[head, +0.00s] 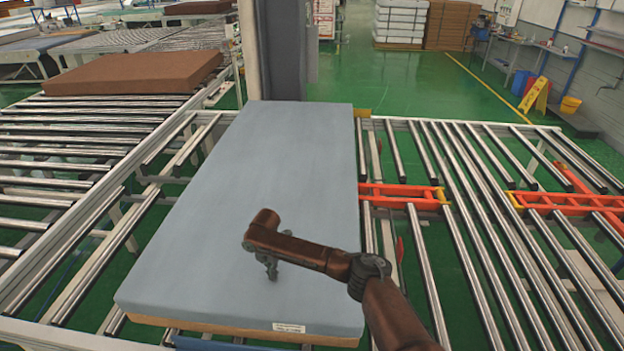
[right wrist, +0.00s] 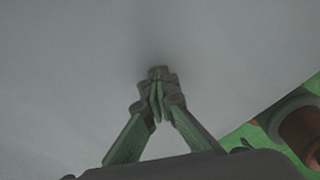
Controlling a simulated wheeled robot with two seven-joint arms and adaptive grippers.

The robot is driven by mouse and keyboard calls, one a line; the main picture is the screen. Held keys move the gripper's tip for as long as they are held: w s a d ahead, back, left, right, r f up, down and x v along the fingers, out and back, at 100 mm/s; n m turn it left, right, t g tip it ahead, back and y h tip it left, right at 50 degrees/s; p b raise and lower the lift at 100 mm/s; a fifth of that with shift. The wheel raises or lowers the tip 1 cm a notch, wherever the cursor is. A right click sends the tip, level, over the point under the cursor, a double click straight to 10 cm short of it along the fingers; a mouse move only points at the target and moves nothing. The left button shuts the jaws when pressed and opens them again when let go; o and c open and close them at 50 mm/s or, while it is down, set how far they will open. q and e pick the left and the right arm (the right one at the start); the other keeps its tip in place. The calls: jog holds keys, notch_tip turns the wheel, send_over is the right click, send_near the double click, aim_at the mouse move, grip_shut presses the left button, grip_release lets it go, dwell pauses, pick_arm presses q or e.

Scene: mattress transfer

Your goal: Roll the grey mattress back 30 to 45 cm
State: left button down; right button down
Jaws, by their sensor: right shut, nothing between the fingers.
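The grey mattress (head: 270,190) lies flat on the roller conveyor in the head view, long side running away from me. It has a brown lower edge and a white label (head: 289,327) at its near end. My right gripper (head: 271,275) is over the near right part of the mattress, pointing down. In the right wrist view its fingers (right wrist: 158,78) are closed together with nothing between them, against the grey mattress surface (right wrist: 70,70). Whether the fingertips touch the surface, I cannot tell. My left gripper is not in view.
Metal rollers (head: 480,220) extend to the right, with orange frames (head: 405,196) between them. A brown mattress (head: 135,72) lies on another conveyor at the far left. A grey column (head: 280,50) stands at the mattress's far end. Green floor (head: 400,90) is open beyond.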

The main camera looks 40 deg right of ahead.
aim_at(260, 278)
jog(key=shift+w+a+f+b, duration=0.2)
jog(key=shift+w+a+b, duration=0.35)
jog(key=shift+a, duration=0.25)
jog(key=shift+w+a+f+b, duration=0.15)
jog(key=shift+w+a+b, duration=0.4)
jog(key=shift+a, duration=0.25)
jog(key=shift+w+a+r, duration=0.1)
jog(key=shift+w+a, duration=0.25)
